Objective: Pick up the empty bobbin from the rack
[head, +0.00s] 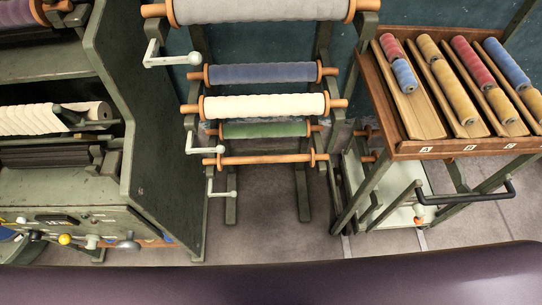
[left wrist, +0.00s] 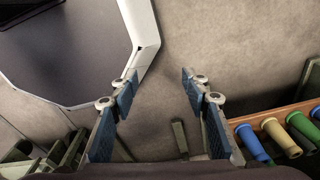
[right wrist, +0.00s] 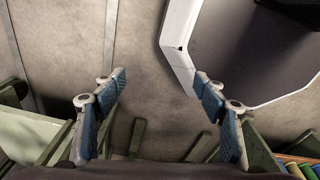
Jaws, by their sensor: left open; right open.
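The empty bobbin (head: 265,160) is a bare orange wooden rod with a flange near each end. It lies level as the lowest bar on the green metal rack (head: 302,195), in the middle of the head view. Wound bobbins in green, cream, blue and grey sit above it. My left gripper (left wrist: 160,74) is open with nothing between its fingers. My right gripper (right wrist: 157,75) is also open and empty. Neither gripper shows in the head view, and I cannot make out the empty bobbin in either wrist view.
White cranks (head: 222,190) stick out at the rack's left side. A green machine cabinet (head: 150,150) stands left. A cart (head: 420,150) with a wooden tray of coloured spools and a black handle (head: 465,195) stands right. The floor (head: 270,225) before the rack is clear.

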